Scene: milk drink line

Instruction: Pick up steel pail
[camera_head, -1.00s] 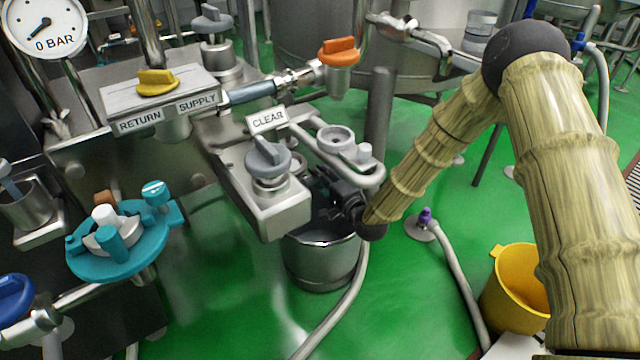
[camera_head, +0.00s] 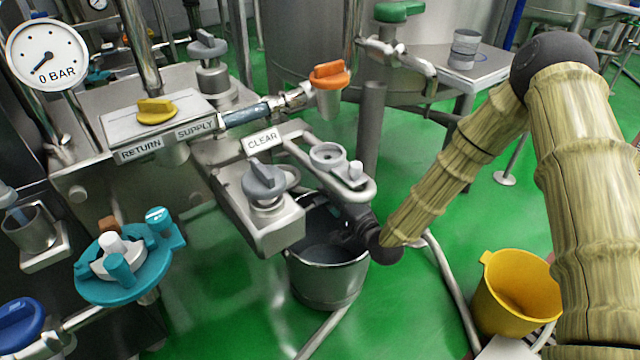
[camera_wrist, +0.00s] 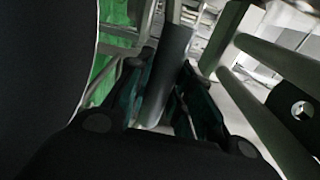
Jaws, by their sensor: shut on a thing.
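The steel pail (camera_head: 326,280) is a grey metal bucket below the grey valve block with the CLEAR label in the head view. The block hides part of its rim on the left. My gripper (camera_head: 345,228) is at the pail's upper right side, shut on it at the rim or handle; which of these I cannot tell. In the wrist view the dark fingers (camera_wrist: 160,95) stand on both sides of a grey strip of metal, seemingly part of the pail. The pail looks close to upright, and its base overlaps a hose.
The valve block (camera_head: 262,222) with its grey knob and pipe loop overhangs the pail closely. A pale hose (camera_head: 455,290) runs across the green floor. A yellow bucket (camera_head: 518,312) stands at lower right. A steel post (camera_head: 371,130) rises behind. Green floor lies open between.

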